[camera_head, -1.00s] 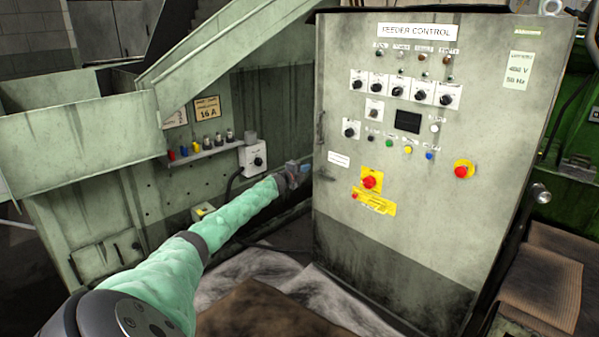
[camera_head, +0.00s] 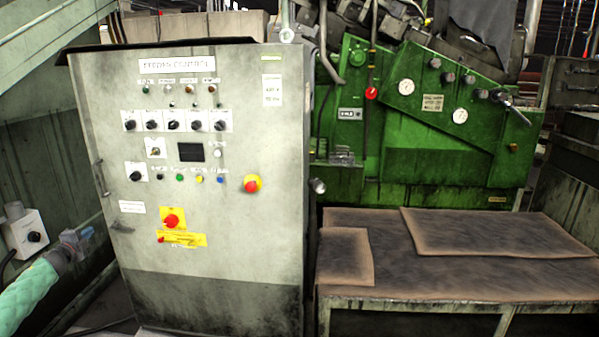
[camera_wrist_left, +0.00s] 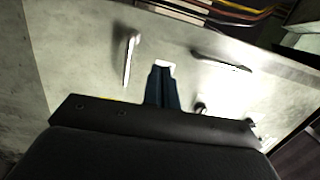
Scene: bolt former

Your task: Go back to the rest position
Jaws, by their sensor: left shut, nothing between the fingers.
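My left gripper (camera_head: 79,240) shows at the lower left of the head view, at the end of my green-sleeved arm. It is left of the grey feeder control cabinet (camera_head: 215,245), near the cabinet's left edge. In the left wrist view my left gripper (camera_wrist_left: 163,72) has its fingers together with nothing between them. Behind them is a pale panel (camera_wrist_left: 75,75) with a handle-like part (camera_wrist_left: 131,58); whether the fingers touch it I cannot tell. My right gripper is in neither view.
A rotary switch box (camera_head: 28,236) is left of my left gripper. Right of the cabinet stands a bench (camera_head: 430,292) with brown mats, before a green machine (camera_head: 420,165). The cabinet carries knobs and a red emergency button (camera_head: 251,185).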

